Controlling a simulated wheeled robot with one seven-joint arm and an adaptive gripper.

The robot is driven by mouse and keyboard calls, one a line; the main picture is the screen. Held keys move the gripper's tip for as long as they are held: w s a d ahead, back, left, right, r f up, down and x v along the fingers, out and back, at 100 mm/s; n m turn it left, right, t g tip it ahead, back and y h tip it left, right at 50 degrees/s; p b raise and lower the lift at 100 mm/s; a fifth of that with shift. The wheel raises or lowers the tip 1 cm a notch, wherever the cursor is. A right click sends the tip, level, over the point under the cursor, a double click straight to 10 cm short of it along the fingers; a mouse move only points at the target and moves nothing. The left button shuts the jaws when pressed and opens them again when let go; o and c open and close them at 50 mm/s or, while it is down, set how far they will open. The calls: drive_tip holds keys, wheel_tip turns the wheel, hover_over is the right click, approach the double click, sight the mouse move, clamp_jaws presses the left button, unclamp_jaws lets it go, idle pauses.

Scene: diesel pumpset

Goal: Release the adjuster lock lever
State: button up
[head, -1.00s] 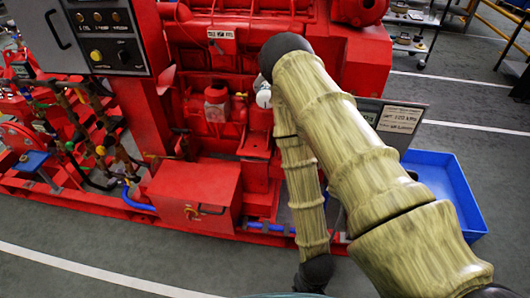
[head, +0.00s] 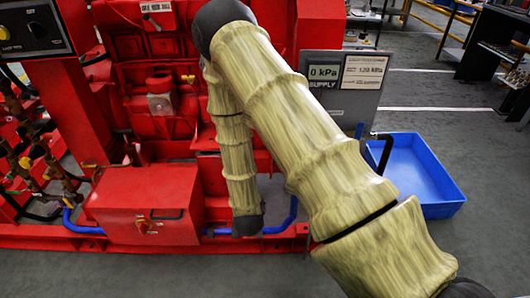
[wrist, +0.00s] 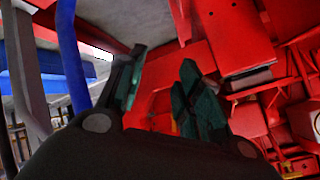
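I cannot pick out the adjuster lock lever for certain in either view. A dark bent bar (head: 384,147) stands between the grey panel and the blue tray in the head view; I cannot tell whether it is the lever. My gripper (wrist: 164,75) shows in the wrist view with its two dark green fingers apart and nothing visible between them. Red machine surfaces lie beyond the fingers. In the head view the gripper is hidden, and my arm covers part of the pumpset.
The red pumpset (head: 150,200) fills the left and middle. A grey panel (head: 345,88) with a "0 kPa" display stands right of it. A blue tray (head: 425,170) lies on the floor at right. A blue pipe (head: 285,219) runs low along the base. Open floor lies in front.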

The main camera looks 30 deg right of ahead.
drive_tip(key=w+d+r+m+h+b, duration=0.2)
drive_tip(key=w+d+m+h+b, duration=0.1)
drive_tip(key=w+d+b, duration=0.3)
drive_tip(key=w+d+r+m+t+h+b, duration=0.1)
drive_tip(key=w+d+r+m+h+b, duration=0.1)
drive_tip(key=w+d+m+b, duration=0.3)
drive_tip(key=w+d+r+m+h+b, duration=0.3)
drive_tip(key=w+d+m+b, duration=0.3)
drive_tip(key=w+b, duration=0.1)
drive_tip(key=shift+w+d+r+t+h, duration=0.15)
drive_tip(key=shift+w+d+t+h, duration=0.15)
drive_tip(key=shift+w, duration=0.2)
drive_tip(key=shift+c, duration=0.3)
clamp_jaws()
